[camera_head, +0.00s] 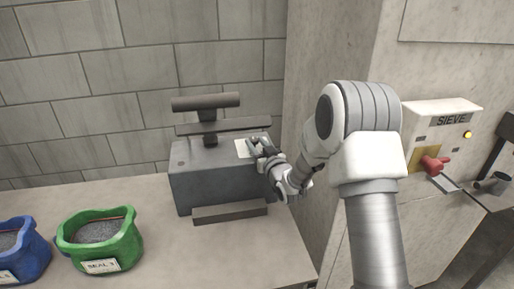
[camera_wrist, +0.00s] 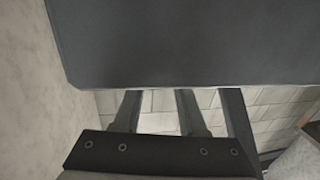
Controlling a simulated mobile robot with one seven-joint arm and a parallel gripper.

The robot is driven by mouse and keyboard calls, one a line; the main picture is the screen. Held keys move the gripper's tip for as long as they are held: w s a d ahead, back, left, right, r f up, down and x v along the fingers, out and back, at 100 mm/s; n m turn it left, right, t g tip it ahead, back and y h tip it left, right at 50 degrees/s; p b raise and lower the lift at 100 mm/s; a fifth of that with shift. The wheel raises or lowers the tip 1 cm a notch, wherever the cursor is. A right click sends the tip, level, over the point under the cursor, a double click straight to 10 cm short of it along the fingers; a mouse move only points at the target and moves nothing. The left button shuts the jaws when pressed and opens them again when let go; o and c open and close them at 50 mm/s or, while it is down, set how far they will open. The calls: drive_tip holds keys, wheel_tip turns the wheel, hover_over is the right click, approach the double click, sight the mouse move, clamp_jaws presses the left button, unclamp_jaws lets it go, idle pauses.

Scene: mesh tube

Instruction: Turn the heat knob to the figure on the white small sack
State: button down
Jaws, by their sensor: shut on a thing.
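A dark grey sealing machine (camera_head: 205,185) stands on the bench against the wall. No dial marks can be read. In the wrist view, my gripper's fingers (camera_wrist: 158,103) reach to the dark machine body (camera_wrist: 190,45), and what is between their tips cannot be seen. A green sack (camera_head: 100,240) has a label reading "SEAL" and an unclear figure. No white small sack is in view.
A blue sack (camera_head: 22,255) with a partly cut-off label is at the far left. Bare bench top (camera_head: 170,255) lies between the green sack and my arm.

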drive_tip(key=h+b, duration=0.1)
drive_tip(key=m+h+b, duration=0.1)
drive_tip(key=t+b, duration=0.1)
drive_tip(key=shift+s+a+f+m+h, duration=0.1)
drive_tip(key=shift+a+f+m+h, duration=0.2)
drive_tip(key=shift+a+m+h, duration=0.1)
drive_tip(key=m+h+b, duration=0.1)
drive_tip(key=h, duration=0.1)
drive_tip(key=m+h+b, duration=0.1)
drive_tip(key=h+b, duration=0.1)
drive_tip(key=shift+a+r+m, duration=0.2)
drive_tip(key=shift+a+m, duration=0.15)
drive_tip(key=shift+m, duration=0.05)
drive_tip(key=h, duration=0.1)
drive_tip(key=m+h, duration=0.2)
drive_tip(key=h, duration=0.1)
drive_tip(key=shift+a+r, duration=0.15)
drive_tip(key=shift+a, duration=0.1)
drive_tip(key=shift+a+m+g+h+p, duration=0.1)
drive_tip(key=shift+m+g+h+p, duration=0.4)
drive_tip(key=shift+m+h, duration=0.6)
drive_tip(key=shift+h, duration=0.6)
drive_tip(key=shift+c, duration=2.3)
unclamp_jaws()
